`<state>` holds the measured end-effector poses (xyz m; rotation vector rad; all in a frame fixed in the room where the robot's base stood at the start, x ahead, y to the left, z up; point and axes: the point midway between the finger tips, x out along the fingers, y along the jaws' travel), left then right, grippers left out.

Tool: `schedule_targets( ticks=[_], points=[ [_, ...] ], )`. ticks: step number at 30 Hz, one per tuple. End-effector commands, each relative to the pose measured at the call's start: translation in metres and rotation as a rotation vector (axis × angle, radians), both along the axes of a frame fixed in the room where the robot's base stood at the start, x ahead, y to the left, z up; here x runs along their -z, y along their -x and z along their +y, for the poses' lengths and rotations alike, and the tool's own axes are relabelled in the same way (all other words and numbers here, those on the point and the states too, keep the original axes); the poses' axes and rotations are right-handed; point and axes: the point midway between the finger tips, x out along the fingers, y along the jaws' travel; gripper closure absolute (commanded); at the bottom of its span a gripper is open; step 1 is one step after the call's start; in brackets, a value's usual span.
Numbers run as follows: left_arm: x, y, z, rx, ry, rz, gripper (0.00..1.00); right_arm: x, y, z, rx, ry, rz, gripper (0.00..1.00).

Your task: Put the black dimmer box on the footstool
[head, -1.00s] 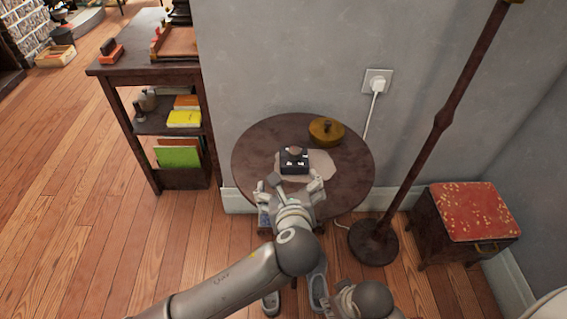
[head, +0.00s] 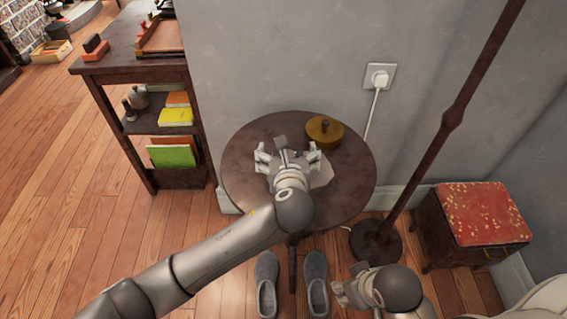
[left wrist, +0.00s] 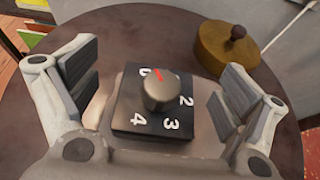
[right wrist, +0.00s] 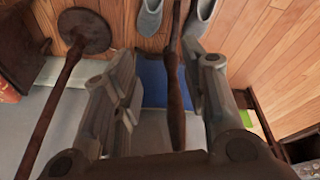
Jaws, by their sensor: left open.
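The black dimmer box (left wrist: 153,112), with a grey knob and white numbers, lies on a pale patch on the round dark table (head: 240,170). In the head view my left gripper hides most or all of it. My left gripper (head: 288,156) is open above the box; in the left wrist view its fingers (left wrist: 158,85) stand to either side, with gaps. The footstool (head: 485,212), with a red patterned top, stands at the right by the wall. My right gripper (head: 350,285) is low, in front of the table; the right wrist view shows its fingers (right wrist: 163,85) apart and empty.
A round yellow-brown lidded box (head: 324,131) is on the table behind the dimmer box. A lamp pole (head: 450,118) rises between table and footstool. Grey slippers (head: 315,285) lie on the floor. A dark shelf (head: 150,125) stands left.

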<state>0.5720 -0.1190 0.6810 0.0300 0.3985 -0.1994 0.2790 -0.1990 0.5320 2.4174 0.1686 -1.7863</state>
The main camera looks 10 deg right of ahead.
Motion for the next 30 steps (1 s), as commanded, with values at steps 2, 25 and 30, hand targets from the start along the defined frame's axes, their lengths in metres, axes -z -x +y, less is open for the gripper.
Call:
schedule_targets(
  ticks=[2, 25, 30],
  points=[
    [0.007, -0.004, -0.002, -0.001, -0.004, -0.003, 0.05, -0.005, 0.005, -0.003, 0.001, -0.002, -0.010, 0.60],
    [0.024, -0.036, -0.007, 0.000, -0.005, -0.005, 0.29, 0.004, 0.001, 0.002, 0.002, 0.004, 0.000, 0.60],
    [0.026, -0.037, -0.005, 0.000, -0.004, -0.002, 0.50, 0.005, 0.002, 0.002, 0.002, 0.004, 0.001, 0.60]
  ],
)
